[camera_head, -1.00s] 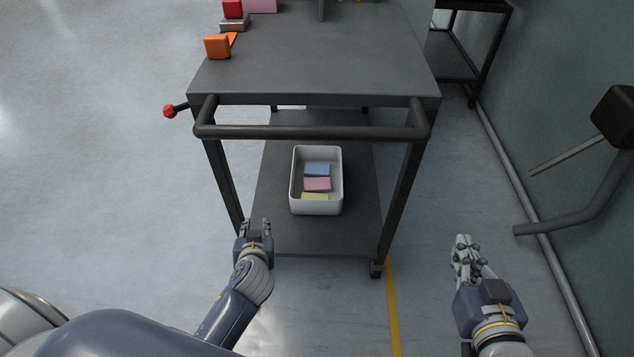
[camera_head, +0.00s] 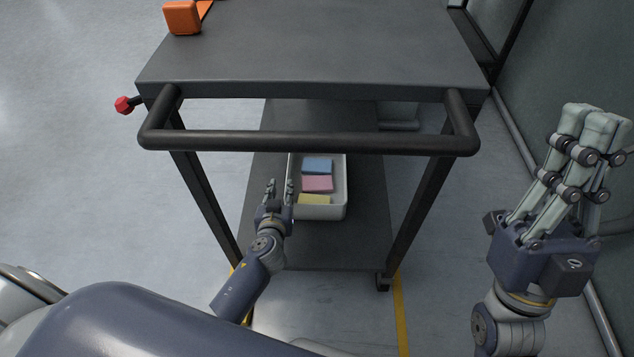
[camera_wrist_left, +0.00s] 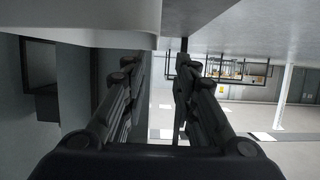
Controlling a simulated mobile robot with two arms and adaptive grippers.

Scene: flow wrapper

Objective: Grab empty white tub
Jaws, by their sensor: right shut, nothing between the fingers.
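A white tub (camera_head: 340,190) stands on the lower shelf of the dark cart. It is not empty: a blue block (camera_head: 318,166), a pink block (camera_head: 318,184) and a yellow block (camera_head: 314,199) lie in it. My left gripper (camera_head: 280,186) is at the tub's left side, fingers pointing away from me. Its fingers are apart with nothing seen between them; they also show in the left wrist view (camera_wrist_left: 160,68). A pale surface (camera_wrist_left: 80,20) fills the upper left there, perhaps the tub. I cannot tell whether the gripper touches it. My right gripper (camera_head: 594,128) is raised, shut and empty at the right.
The cart's dark top (camera_head: 320,50) and its handle bar (camera_head: 310,142) overhang the lower shelf (camera_head: 365,235). An orange block (camera_head: 182,18) sits on the top's left edge. A red knob (camera_head: 123,105) sticks out at the left. A wall (camera_head: 570,60) runs along the right.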

